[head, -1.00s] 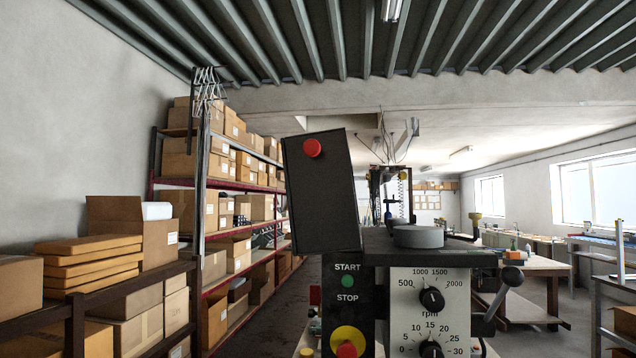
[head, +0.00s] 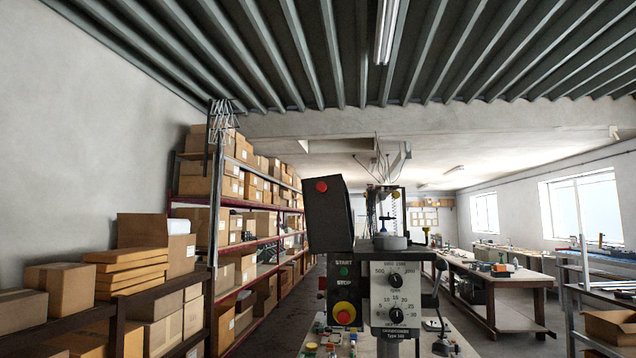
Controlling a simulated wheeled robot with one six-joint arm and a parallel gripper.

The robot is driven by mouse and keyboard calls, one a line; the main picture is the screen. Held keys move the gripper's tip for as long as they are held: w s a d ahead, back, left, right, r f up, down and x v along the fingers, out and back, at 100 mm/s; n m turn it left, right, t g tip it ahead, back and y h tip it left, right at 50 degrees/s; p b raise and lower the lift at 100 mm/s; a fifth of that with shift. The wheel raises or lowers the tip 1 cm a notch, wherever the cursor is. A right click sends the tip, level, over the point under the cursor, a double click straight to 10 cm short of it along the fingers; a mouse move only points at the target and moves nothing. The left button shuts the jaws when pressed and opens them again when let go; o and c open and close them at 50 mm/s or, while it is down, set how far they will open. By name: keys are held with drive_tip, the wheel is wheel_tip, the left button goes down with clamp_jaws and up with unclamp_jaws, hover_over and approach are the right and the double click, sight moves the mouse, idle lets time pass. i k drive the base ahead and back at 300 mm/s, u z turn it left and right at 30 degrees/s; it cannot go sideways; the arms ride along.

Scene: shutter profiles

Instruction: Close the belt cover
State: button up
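The belt cover (head: 326,222) is a dark, box-like lid with a red knob (head: 321,186) near its upper left corner. It stands up, tilted a little, at the left side of the machine head (head: 396,298) in the head view. The cover is open: a grey round pulley (head: 390,242) shows uncovered on top of the machine, to the right of the cover. The side of the cover that faces away from me is hidden. My gripper is not in view.
Shelves of boxes (head: 240,215) line the left. A workbench (head: 500,285) stands at right. An aisle runs behind the machine on the left.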

sight(327, 204)
drive_tip(key=u, duration=1.15)
drive_tip(key=i, duration=1)
